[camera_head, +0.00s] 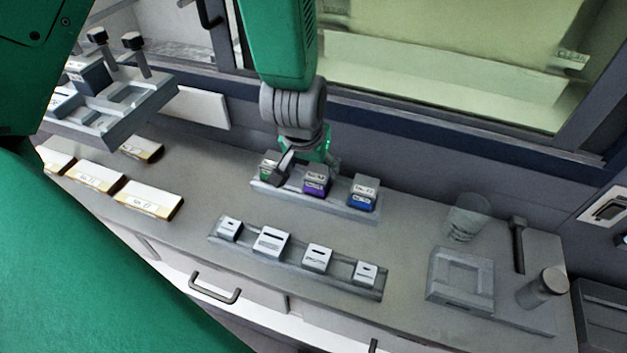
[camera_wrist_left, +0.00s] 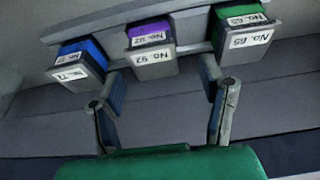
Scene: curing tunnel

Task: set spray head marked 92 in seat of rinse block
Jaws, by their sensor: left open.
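The purple spray head (camera_head: 316,181) sits mid-row in the rear rack (camera_head: 352,209); its label in the left wrist view (camera_wrist_left: 150,62) appears to read No. 92. A green-topped head (camera_head: 270,168) and a blue one (camera_head: 363,194) flank it. My left gripper (camera_head: 305,158) is open above the rack. In the left wrist view its fingers (camera_wrist_left: 162,100) are apart, with the purple head beyond the gap, apparently not held. A grey block with a square recess (camera_head: 460,280) stands at the right; I cannot tell whether this is the rinse block. My right gripper is not in view.
A front rack (camera_head: 240,249) holds several pale blocks. Labelled boxes (camera_head: 150,198) lie left, below a grey fixture with knobbed posts (camera_head: 124,116). A clear cup (camera_head: 466,217) and a metal cylinder (camera_head: 542,287) stand right. Bare counter separates the racks.

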